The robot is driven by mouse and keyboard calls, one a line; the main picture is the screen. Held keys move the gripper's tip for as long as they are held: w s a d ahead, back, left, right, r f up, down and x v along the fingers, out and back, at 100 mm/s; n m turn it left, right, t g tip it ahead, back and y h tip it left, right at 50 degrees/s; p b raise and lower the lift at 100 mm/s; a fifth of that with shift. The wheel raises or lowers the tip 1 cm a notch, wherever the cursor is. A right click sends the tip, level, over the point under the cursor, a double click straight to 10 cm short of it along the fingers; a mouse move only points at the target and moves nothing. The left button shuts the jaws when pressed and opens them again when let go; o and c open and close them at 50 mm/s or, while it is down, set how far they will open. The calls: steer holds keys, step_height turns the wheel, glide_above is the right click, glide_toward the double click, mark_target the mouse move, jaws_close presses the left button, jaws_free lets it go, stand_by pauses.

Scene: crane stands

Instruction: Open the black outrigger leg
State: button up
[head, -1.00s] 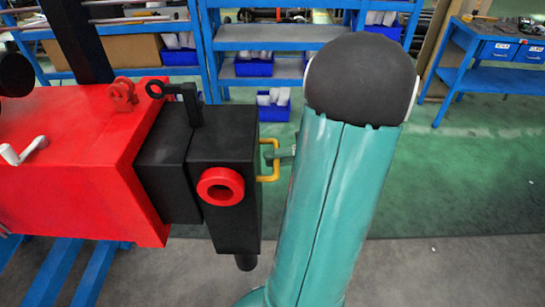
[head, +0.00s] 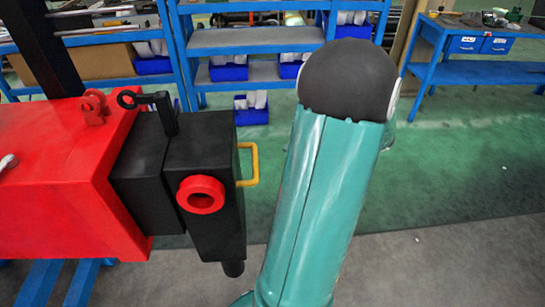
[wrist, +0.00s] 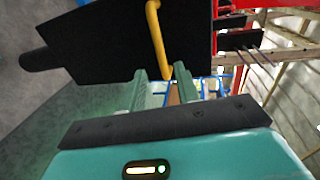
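The black outrigger leg (head: 218,150) hangs upright at the end of the black beam section beside the red crane body, with a red ring on its face. A yellow handle (head: 254,165) sticks out from its right side. In the wrist view the leg (wrist: 120,40) fills the top and the yellow handle (wrist: 157,40) reaches down towards my fingertips. My gripper (wrist: 161,76) is open, its teal fingers apart. The handle's lower end appears between the fingertips, but depth and contact are unclear. In the head view my gripper is hidden behind my teal arm.
The red crane body (head: 60,185) stands at left with a black latch pin (head: 160,105) on the beam. Blue shelves (head: 255,40) with bins stand behind, and a blue workbench (head: 470,70) at back right. The green floor at right is clear.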

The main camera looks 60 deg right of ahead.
steer(key=shift+v, duration=1.75)
